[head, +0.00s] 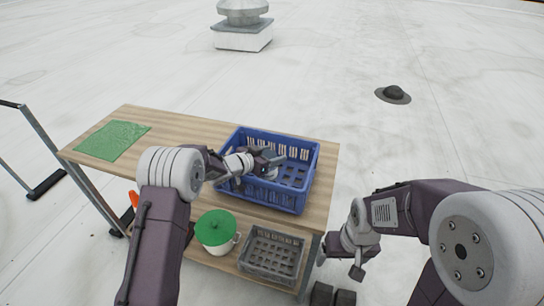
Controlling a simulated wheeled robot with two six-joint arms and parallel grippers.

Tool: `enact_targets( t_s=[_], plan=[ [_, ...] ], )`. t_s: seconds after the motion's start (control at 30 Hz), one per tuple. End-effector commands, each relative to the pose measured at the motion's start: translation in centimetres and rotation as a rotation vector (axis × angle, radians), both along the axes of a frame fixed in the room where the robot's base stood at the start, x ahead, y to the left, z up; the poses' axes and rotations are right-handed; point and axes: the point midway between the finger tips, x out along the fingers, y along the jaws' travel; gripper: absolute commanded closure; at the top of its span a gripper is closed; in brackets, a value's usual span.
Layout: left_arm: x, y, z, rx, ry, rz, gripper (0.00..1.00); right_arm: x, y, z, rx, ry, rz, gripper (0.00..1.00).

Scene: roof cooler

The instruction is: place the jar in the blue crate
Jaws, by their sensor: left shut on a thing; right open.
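The blue crate (303,190) stands on the right part of the wooden table's top. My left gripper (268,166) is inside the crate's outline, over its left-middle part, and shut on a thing. A small pale patch at its fingers may be the jar (271,174); the gripper hides most of it. I cannot tell whether it touches the crate floor. My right gripper (340,266) is open and empty, low beside the table's right end.
A green cloth (113,140) lies on the table's (200,133) left end. On the lower shelf are a white pot with a green lid (215,229) and a grey crate (271,254). A metal rail (42,140) stands at left. Roof beyond is mostly clear.

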Motion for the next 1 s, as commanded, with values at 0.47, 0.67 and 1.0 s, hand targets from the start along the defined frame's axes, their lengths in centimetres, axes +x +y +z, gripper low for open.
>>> enact_targets(
  t_s=[0.47,0.67,1.0],
  plan=[
    [-0.1,0.0,-1.4,0.002,0.005,-0.001,0.9,0.0,0.0,-0.6,0.0,0.0,0.0,0.15],
    [-0.3,0.0,-1.9,0.008,0.012,-0.002,0.19,0.0,0.0,-0.6,0.0,0.0,0.0,0.15],
    [-0.3,0.0,-1.6,0.012,0.011,-0.005,0.19,0.0,0.0,-0.4,0.0,0.0,0.0,0.15]
  ],
)
